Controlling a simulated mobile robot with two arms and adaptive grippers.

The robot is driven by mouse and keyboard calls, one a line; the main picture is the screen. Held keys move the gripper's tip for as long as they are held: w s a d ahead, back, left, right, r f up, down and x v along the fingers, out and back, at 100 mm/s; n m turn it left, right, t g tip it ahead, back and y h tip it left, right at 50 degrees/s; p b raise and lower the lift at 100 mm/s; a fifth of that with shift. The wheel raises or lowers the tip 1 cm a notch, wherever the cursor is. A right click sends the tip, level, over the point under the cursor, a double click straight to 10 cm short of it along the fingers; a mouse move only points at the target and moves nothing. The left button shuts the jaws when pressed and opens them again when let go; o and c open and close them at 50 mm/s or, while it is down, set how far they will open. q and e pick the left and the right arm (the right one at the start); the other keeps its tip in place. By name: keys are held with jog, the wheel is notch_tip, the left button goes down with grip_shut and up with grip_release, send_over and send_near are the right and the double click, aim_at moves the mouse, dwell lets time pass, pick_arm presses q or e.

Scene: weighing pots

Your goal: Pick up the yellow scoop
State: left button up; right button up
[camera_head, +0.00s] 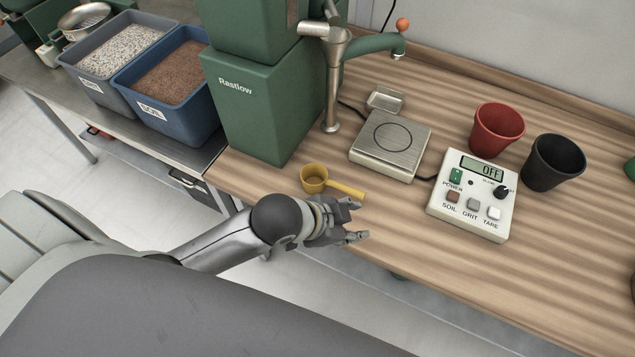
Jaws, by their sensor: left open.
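The yellow scoop (314,179) lies on the wooden bench near its front left edge. Its round cup is at the left and its handle points right, slightly toward the front. My left gripper (360,220) comes in from the lower left, in front of the scoop. Its fingers are apart and point right, with nothing between them. The fingertips are just in front of the handle's end; I cannot tell how high they are above the bench. My right gripper is not in view.
A green Rastlow machine (262,110) stands behind the scoop, with a metal spout beside it. A scale (405,160), a control box (470,222), a red pot (496,130) and a black pot (553,163) stand to the right. Blue (190,122) and grey bins stand left. The bench's front right is clear.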

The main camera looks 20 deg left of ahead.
pick_arm(q)
jog(key=w+d+m+h, duration=0.1)
jog(key=w+m, duration=0.2)
jog(key=m, duration=0.6)
send_near(343, 188)
jog(key=shift+y, duration=0.3)
jog(key=x, duration=0.6)
jog(key=shift+w+a+r, duration=0.1)
jog(key=shift+w+a, duration=0.05)
jog(key=shift+w+d+f+p, duration=0.2)
jog(key=shift+d+f+p, duration=0.15)
jog(key=shift+d+p, duration=0.1)
jog(key=x, duration=0.3)
jog(key=shift+d+f+p, duration=0.15)
jog(key=shift+d+p, duration=0.05)
jog(key=shift+p, duration=0.1)
jog(key=shift+w+d+f, duration=0.15)
jog(key=shift+w+f, duration=0.05)
jog(key=shift+f, duration=0.1)
grip_shut()
